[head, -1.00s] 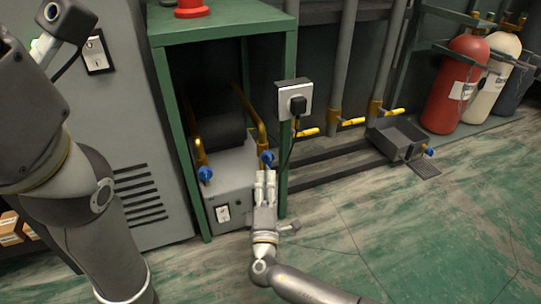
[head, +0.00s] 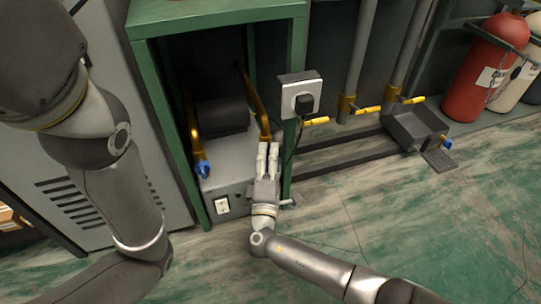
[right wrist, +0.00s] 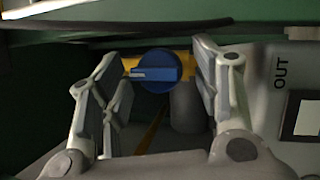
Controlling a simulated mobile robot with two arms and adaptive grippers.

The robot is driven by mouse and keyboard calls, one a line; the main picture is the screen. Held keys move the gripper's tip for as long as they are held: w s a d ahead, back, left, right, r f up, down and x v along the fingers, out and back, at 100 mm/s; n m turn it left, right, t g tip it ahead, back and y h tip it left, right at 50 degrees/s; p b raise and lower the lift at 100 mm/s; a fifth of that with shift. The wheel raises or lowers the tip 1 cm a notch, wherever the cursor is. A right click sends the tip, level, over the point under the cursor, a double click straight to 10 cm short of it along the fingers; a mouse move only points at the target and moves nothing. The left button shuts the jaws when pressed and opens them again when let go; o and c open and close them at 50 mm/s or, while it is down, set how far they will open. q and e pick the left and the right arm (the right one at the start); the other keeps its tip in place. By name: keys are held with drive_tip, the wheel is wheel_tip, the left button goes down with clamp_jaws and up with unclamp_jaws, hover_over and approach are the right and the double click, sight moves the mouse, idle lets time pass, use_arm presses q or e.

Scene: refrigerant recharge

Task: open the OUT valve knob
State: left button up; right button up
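The OUT valve knob (right wrist: 158,72) is blue and sits on a yellow fitting. The black word OUT (right wrist: 281,72) is on the grey housing at the right of the right wrist view. My right gripper (right wrist: 158,65) is open, with one finger on each side of the knob; I cannot tell whether either touches it. In the head view, my right gripper (head: 269,147) reaches into the green-framed cabinet at the brass pipe (head: 265,128), and its fingers hide the knob. My left arm fills the left side, but its gripper is out of view.
Another blue knob (head: 203,170) is on the left brass pipe. The grey machine (head: 228,182) has a white switch (head: 222,206). A green cabinet post (head: 290,165) and a socket box with a black plug (head: 301,97) stand close right of my gripper. Open floor lies in front.

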drive_tip(key=c, duration=0.9)
drive_tip(key=m+g, duration=0.1)
drive_tip(key=m, duration=0.2)
drive_tip(key=shift+h+b, duration=0.3)
drive_tip(key=shift+b, duration=0.05)
drive_tip(key=o, duration=0.9)
drive_tip(key=shift+o, duration=0.3)
